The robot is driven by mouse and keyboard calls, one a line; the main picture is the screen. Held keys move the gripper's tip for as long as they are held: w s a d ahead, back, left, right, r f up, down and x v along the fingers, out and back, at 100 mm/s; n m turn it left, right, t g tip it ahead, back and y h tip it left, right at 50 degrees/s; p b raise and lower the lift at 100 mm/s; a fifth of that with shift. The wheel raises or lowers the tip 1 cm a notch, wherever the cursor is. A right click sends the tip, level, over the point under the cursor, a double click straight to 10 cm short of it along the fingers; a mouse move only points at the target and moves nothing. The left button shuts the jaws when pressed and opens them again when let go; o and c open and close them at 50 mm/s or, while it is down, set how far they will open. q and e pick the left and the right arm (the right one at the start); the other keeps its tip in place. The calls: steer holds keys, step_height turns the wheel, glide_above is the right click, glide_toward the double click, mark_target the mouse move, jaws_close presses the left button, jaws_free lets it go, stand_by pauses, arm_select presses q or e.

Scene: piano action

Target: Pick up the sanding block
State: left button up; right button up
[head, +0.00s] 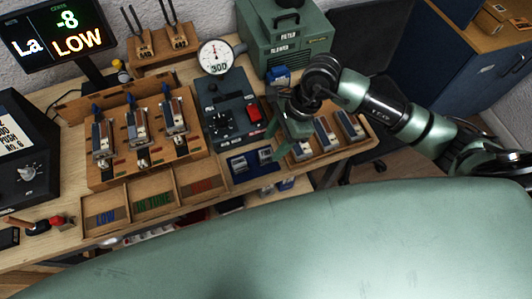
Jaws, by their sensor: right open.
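I cannot tell for certain which thing is the sanding block; none shows clearly as one. My right gripper (274,153) reaches in from the right, open and pointing down, over the bench between a dark blue tray (238,166) and a wooden rack (341,149). The rack holds three small blocks, the rightmost a pale and dark one (350,125); the leftmost is partly behind the gripper. I see nothing held between the fingers. The gripper hides part of the bench below it. My left gripper is not in view.
A dark device with a red button (229,118) and a round dial gauge (215,57) stand left of the gripper. A green filter box (285,38) is behind. A wooden fixture (104,173) and bins marked LOW and IN TUNE (153,216) fill the left of the bench.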

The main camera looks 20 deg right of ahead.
mark_target(266, 152)
steer(key=p+x, duration=0.2)
steer(key=x, duration=0.2)
steer(key=shift+w+a+f, duration=0.1)
steer(key=shift+a+f, duration=0.15)
steer(key=shift+a, duration=0.05)
steer(key=shift+a+f, duration=0.15)
steer(key=shift+f, duration=0.35)
jaws_close()
steer(key=shift+r, duration=0.1)
step_height(266, 152, up, 20)
steer(key=b, duration=0.4)
